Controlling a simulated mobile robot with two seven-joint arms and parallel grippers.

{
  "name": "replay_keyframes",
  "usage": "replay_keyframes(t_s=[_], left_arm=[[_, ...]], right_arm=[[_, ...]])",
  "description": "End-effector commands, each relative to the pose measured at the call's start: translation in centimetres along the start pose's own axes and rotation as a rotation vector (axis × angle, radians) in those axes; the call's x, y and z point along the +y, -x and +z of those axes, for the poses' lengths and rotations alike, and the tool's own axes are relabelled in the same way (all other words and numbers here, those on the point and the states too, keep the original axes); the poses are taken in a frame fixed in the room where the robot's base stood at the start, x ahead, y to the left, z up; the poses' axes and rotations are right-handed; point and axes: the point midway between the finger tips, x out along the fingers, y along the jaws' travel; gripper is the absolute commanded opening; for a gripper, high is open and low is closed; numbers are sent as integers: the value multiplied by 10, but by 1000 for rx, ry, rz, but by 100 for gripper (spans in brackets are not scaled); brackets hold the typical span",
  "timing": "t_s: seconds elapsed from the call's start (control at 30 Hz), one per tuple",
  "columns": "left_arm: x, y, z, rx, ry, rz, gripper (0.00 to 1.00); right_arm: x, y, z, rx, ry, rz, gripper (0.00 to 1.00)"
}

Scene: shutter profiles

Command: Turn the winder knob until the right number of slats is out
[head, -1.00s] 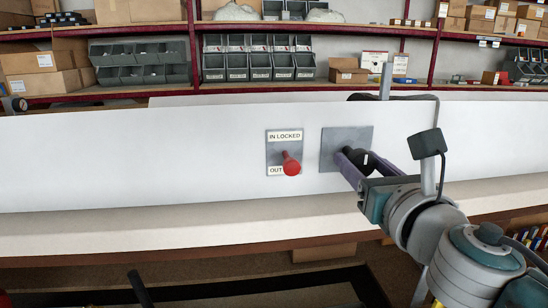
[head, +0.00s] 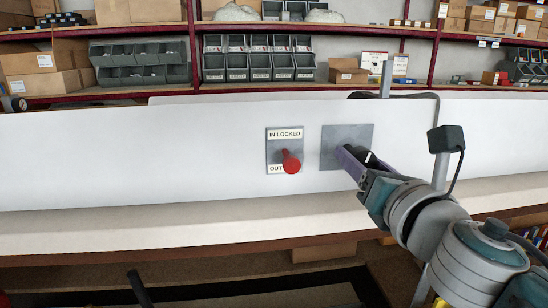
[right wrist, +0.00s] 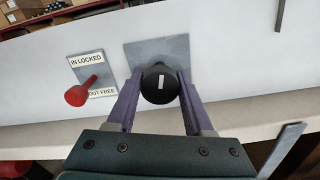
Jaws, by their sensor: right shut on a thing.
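The black winder knob (right wrist: 160,84) with a white mark sits on a square grey plate (head: 334,138) on the white panel. My right gripper (head: 357,158) is shut on the knob; in the right wrist view its purple fingers (right wrist: 157,90) hold it on both sides. Left of it, a red lever (head: 291,162) stands on a plate labelled "IN LOCKED" above and "OUT FREE" below. The lever's red end is at the lower part, by the "OUT" label, and it also shows in the right wrist view (right wrist: 83,91). No slats are visible. My left gripper is not in view.
The long white panel (head: 130,160) stands on a pale bench (head: 180,222). Behind it are shelves with grey bins (head: 248,66) and cardboard boxes (head: 40,62). The panel front left of the lever is clear.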

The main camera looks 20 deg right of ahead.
Motion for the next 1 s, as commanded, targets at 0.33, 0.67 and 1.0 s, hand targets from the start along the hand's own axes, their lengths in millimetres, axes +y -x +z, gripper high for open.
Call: replay_keyframes(t_s=[0.33, 0.67, 1.0], left_arm=[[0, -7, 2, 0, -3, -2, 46], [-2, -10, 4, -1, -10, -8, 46], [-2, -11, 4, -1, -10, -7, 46]], right_arm=[[0, 0, -1, -1, -330, 0, 0], [0, 0, 0, -1, -645, 1, 0], [0, 0, 0, -1, -969, 0, 0]])
